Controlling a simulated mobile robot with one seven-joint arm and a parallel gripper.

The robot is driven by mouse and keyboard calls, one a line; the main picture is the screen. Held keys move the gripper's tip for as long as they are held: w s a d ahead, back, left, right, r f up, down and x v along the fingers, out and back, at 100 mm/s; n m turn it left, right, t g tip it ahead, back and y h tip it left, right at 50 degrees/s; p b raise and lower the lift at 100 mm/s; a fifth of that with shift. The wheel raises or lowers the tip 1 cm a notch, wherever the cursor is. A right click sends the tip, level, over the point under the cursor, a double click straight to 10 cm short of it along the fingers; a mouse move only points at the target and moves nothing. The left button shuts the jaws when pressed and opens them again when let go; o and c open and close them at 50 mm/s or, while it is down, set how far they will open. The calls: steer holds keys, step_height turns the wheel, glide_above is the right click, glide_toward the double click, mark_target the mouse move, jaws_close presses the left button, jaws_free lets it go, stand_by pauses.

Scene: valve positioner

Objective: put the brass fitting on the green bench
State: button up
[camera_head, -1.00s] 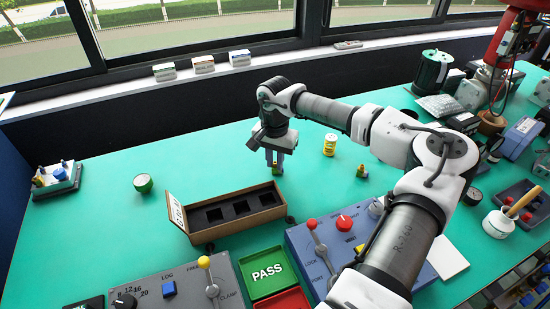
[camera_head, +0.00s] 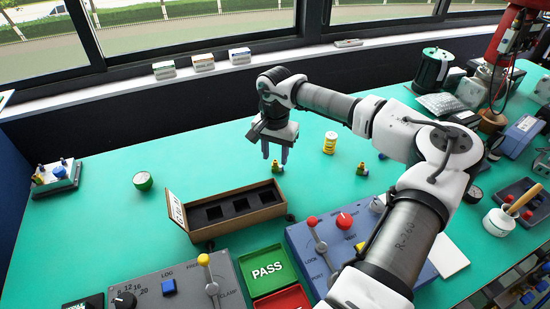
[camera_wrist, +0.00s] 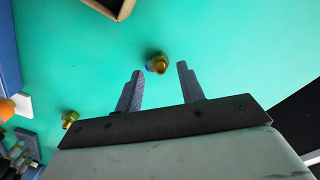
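A small brass fitting (camera_head: 277,166) stands on the green bench (camera_head: 110,220), behind the open cardboard box. My gripper (camera_head: 275,155) is above it, fingers pointing down, open and empty. In the wrist view the fitting (camera_wrist: 157,63) shows just beyond and between the two spread fingertips (camera_wrist: 161,72), apart from both. A second similar brass-coloured fitting (camera_head: 362,169) stands on the bench to the right; it also shows in the wrist view (camera_wrist: 69,119) at lower left.
A cardboard box (camera_head: 262,214) with dark square slots lies in front. A green PASS tray (camera_head: 267,269) and control panels line the front. The left bench is mostly clear.

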mark_target(275, 161)
step_height(275, 161, up, 10)
steer(key=b, duration=0.1)
steer(key=shift+r, duration=0.2)
